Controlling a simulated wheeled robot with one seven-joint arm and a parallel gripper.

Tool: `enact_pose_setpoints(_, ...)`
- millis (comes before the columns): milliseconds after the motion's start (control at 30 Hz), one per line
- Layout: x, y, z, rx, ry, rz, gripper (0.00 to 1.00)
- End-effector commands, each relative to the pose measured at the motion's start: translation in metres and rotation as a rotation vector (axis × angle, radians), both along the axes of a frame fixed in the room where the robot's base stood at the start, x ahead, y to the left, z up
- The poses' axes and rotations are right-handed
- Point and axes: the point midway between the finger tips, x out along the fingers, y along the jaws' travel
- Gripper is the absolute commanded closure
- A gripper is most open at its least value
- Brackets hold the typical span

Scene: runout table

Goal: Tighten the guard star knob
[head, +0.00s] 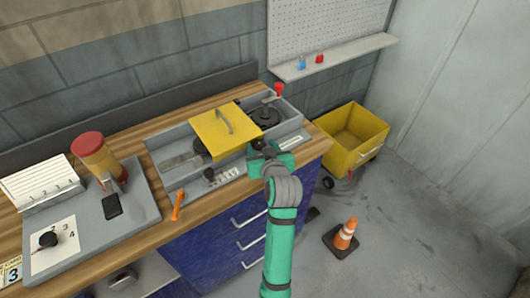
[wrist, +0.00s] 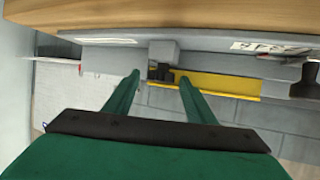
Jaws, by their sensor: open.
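The yellow guard (head: 213,137) with a grey handle sits over the grey machine bed on the bench. My gripper (head: 262,152) is at the machine's front edge, by the guard's right side. In the wrist view my gripper (wrist: 157,76) is open, with its two green fingers apart. A small dark knob (wrist: 160,72), which looks like the guard star knob, shows between the fingertips by a grey block. The yellow guard edge (wrist: 225,85) runs to its right. I cannot tell whether the fingers touch the knob. The arm largely hides this spot in the head view.
An orange-handled tool (head: 178,205) lies on the wooden bench. A yellow cart (head: 342,155) and an orange cone (head: 345,235) stand on the floor at right.

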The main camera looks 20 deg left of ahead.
Motion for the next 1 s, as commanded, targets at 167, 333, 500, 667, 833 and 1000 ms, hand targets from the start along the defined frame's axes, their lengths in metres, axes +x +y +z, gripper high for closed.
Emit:
enact_pose_setpoints(167,0.001,0.001,0.001,0.001,0.000,0.031,0.48)
enact_pose_setpoints(333,0.003,-0.002,0.001,0.001,0.002,0.111,0.48)
enact_pose_setpoints(500,0.005,-0.004,0.001,0.001,0.002,0.220,0.48)
enact_pose_setpoints(667,0.007,-0.006,0.001,0.001,0.002,0.324,0.48)
enact_pose_setpoints(833,0.007,-0.010,0.003,0.003,-0.004,0.421,0.48)
enact_pose_setpoints(1000,-0.008,-0.028,0.012,0.001,-0.005,0.420,0.48)
